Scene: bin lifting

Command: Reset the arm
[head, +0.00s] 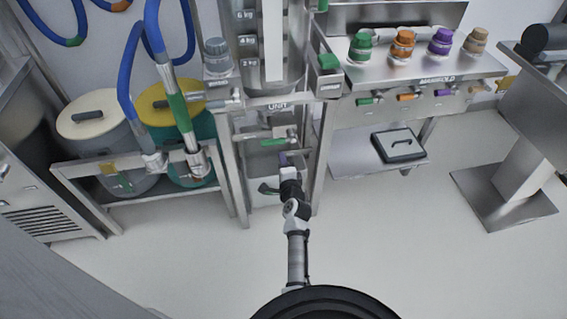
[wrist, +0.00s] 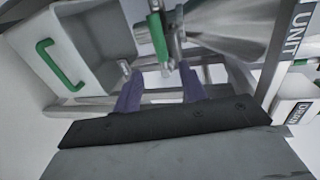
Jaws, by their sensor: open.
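My arm reaches forward in the head view. My gripper (head: 284,160) is beneath the steel unit, and its end is small and partly hidden there. In the wrist view, my gripper (wrist: 161,92) shows two purple fingers spread apart with nothing between them. A grey-white bin (wrist: 98,50) with a green handle (wrist: 60,65) is to the left of the fingers, apart from them. A green valve lever (wrist: 158,35) is beyond the fingertips on a steel outlet. The lever also shows in the head view (head: 273,142), just above my gripper.
The steel frame's legs (head: 324,160) stand close on both sides of my gripper. Two lidded drums (head: 95,115) sit in a rack at left. The front floor is clear.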

